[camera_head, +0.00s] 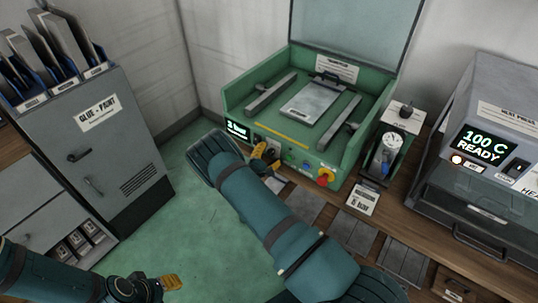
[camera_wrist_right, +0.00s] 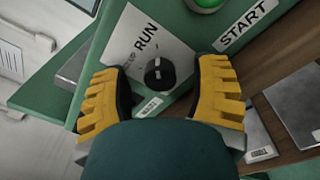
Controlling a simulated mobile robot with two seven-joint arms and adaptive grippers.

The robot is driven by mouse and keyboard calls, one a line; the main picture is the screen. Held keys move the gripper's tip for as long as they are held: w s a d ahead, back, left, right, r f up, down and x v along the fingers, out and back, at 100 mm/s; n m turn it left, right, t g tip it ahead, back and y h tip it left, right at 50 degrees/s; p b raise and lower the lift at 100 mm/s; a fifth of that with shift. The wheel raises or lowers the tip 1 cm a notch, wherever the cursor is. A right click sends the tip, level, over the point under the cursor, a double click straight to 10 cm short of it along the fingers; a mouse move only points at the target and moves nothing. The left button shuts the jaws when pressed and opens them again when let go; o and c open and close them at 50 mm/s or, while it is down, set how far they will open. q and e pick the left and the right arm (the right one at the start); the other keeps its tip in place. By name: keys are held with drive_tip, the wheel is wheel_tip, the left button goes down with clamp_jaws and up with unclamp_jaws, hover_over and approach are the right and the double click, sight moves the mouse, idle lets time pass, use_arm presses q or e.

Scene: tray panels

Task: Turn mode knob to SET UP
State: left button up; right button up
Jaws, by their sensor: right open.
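The mode knob (camera_wrist_right: 159,74) is black and round, on a pale plate on the green machine's front panel (camera_wrist_right: 178,15). A white mark on the knob faces roughly toward the word RUN. In the head view my right gripper (camera_head: 264,158) is at the machine's front panel and hides the knob. My left gripper (camera_head: 168,283) is low at the left, away from the machine.
The green machine (camera_head: 232,105) has a raised clear lid, a small display (camera_head: 238,130) and a red and yellow button (camera_head: 325,177). A grey cabinet (camera_head: 120,145) stands left.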

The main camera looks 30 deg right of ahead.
clamp_jaws()
drive_tip(key=n+b, duration=0.1)
drive_tip(key=n, duration=0.7)
drive_tip(key=shift+b, duration=0.3)
drive_tip(key=n, duration=0.4)
drive_tip(key=shift+w+r+n+g, duration=0.1)
drive_tip(key=shift+n+g, duration=0.2)
drive_tip(key=shift+g, duration=0.1)
drive_tip(key=n, duration=0.4)
drive_tip(key=shift+n, duration=0.3)
